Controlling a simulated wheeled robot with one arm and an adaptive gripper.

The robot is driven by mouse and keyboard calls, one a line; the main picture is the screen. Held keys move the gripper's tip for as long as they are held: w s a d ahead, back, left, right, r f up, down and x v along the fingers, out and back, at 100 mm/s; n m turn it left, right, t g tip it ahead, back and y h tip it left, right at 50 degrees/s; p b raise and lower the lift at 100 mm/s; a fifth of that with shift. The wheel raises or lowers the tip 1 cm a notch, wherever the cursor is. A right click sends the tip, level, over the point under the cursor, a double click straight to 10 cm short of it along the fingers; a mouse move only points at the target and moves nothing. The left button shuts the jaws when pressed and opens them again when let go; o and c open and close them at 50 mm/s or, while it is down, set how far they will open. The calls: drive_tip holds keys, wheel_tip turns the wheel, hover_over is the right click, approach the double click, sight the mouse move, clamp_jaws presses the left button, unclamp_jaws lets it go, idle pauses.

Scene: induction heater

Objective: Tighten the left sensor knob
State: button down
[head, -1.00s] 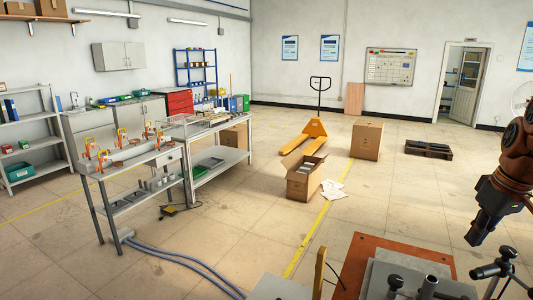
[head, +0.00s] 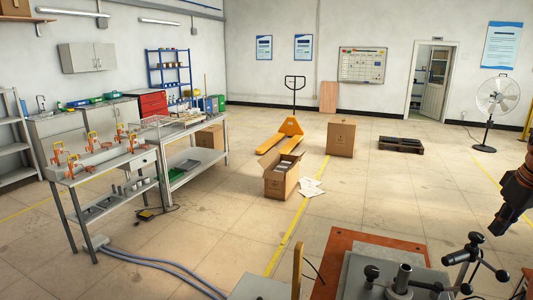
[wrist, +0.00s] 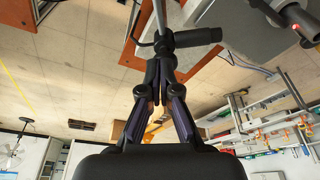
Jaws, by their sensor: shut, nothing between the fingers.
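My gripper (head: 503,224) hangs at the right edge of the head view, partly cut off, above and right of a grey machine block (head: 350,280). In the wrist view my gripper (wrist: 157,68) is shut and empty, its dark fingertips together. Black knobs on the machine show in the head view: one at the left (head: 371,272) and several on a metal post at the right (head: 475,238). In the wrist view a black cylindrical knob (wrist: 197,37) on a rod appears just beyond the fingertips; I cannot tell if they touch. I cannot tell which one is the left sensor knob.
An orange-brown board (head: 345,245) lies under the machine. A grey workbench (head: 100,170) with orange clamps stands at the left. An open carton (head: 282,180), a yellow pallet jack (head: 282,135), a pallet (head: 401,145) and a fan (head: 492,97) stand farther back. The floor between is mostly clear.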

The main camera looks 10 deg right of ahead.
drive_tip(key=shift+s+b+x, duration=0.25)
drive_tip(key=shift+b+x, duration=0.25)
drive_tip(key=shift+x, duration=0.45)
drive_tip(key=shift+s+b+x, duration=0.2)
drive_tip(key=shift+b+x, duration=0.3)
drive_tip(key=shift+x, duration=0.45)
drive_tip(key=shift+f, duration=0.1)
drive_tip(key=shift+w, duration=0.15)
drive_tip(key=shift+a, duration=0.15)
drive_tip(key=shift+a+b, duration=0.2)
drive_tip(key=shift+b, duration=0.45)
drive_tip(key=w+p+v, duration=0.1)
drive_tip(key=p+v, duration=0.2)
drive_tip(key=v, duration=0.3)
drive_tip(key=shift+s, duration=0.2)
